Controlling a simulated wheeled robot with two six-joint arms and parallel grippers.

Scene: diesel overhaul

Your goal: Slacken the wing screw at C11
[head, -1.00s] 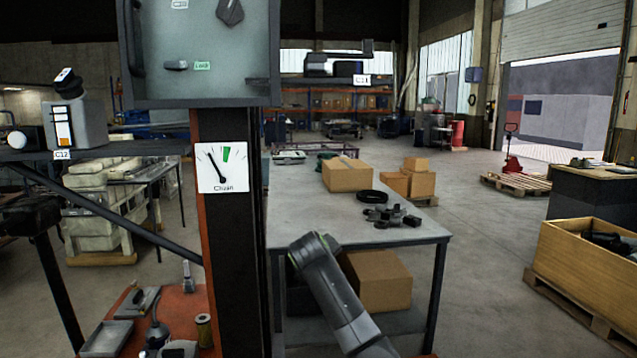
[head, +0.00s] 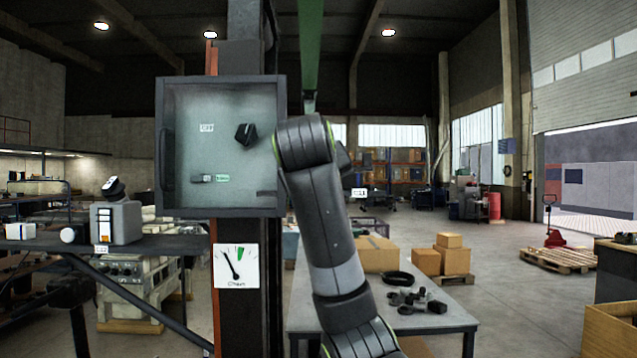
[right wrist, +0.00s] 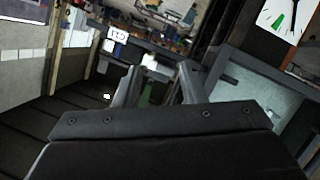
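The C11 label (head: 359,192) shows just right of my raised right arm in the head view. The fitting above it is mostly hidden behind that arm. In the right wrist view the C11 label (right wrist: 118,34) appears upside down, beyond the fingers. My right gripper (right wrist: 158,82) is open, its two fingers apart with nothing clearly held. A small pale part (right wrist: 150,60) shows beyond the gap; I cannot tell whether it is the wing screw. The right gripper is hidden in the head view. My left gripper is not in view.
A grey open-fronted box (head: 221,200) with a dark knob (head: 246,135) hangs on the post, left of my arm. The C12 device (head: 118,222) stands on the left shelf. A table (head: 440,320) with cartons stands behind my arm.

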